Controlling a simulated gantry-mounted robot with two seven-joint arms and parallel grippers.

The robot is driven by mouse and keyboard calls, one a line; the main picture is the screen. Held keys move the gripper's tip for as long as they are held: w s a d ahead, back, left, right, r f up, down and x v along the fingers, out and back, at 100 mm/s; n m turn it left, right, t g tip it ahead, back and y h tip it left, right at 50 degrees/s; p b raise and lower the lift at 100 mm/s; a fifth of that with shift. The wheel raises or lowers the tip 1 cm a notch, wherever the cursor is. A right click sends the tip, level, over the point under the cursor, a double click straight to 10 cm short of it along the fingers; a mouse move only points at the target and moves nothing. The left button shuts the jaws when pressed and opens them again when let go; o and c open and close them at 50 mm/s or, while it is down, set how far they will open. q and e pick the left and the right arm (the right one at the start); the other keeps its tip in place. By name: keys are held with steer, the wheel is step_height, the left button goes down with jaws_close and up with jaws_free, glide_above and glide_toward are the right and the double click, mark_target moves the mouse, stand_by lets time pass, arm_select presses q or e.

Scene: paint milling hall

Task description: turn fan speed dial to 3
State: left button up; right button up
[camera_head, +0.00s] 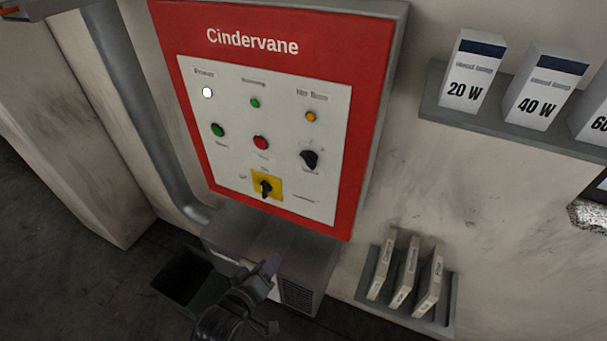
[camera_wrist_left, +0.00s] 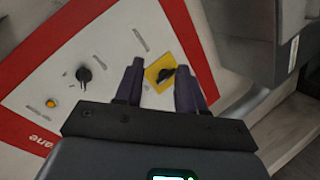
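The red Cindervane panel (camera_head: 369,95) has a white face with lamps, buttons and two rotary controls. The black dial (camera_head: 309,159) with small marks around it sits at the lower right of the face; its labels are too blurred to read. It also shows in the left wrist view (camera_wrist_left: 84,75), left of my fingers. A black rotary switch on a yellow plate (camera_head: 266,186) sits lower. My left gripper (camera_head: 264,275) is below the panel, apart from the dial. In the left wrist view its fingers (camera_wrist_left: 160,70) are spread and empty, with the yellow switch between them in the picture.
A grey box (camera_head: 300,262) juts out beneath the panel, close to my left gripper. A rack with several upright thin cases (camera_head: 406,270) is at the lower right. A shelf (camera_head: 432,100) with lamp boxes is at the upper right. The wall between is clear.

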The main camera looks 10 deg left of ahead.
arm_select(q)
steer(key=w+d+r+t+h+b, duration=0.1)
steer(key=w+d+r+t+b, duration=0.1)
steer(key=w+r, duration=0.45)
steer(key=m+t+b, duration=0.1)
steer(key=t, duration=0.1)
glide_toward(306, 162)
steer(key=shift+h, duration=0.4)
steer(key=p+x, duration=0.1)
steer(key=x, duration=0.6)
steer(key=shift+w+a+f+p, duration=0.1)
steer(key=shift+w+a+p, duration=0.15)
steer(key=shift+p, duration=0.15)
steer(key=shift+w+d+f, duration=0.1)
steer(key=shift+w+d, duration=0.15)
steer(key=shift+w, duration=0.4)
arm_select(e)
steer(key=shift+f, duration=1)
steer(key=shift+a, duration=0.1)
arm_select(q)
jaws_close()
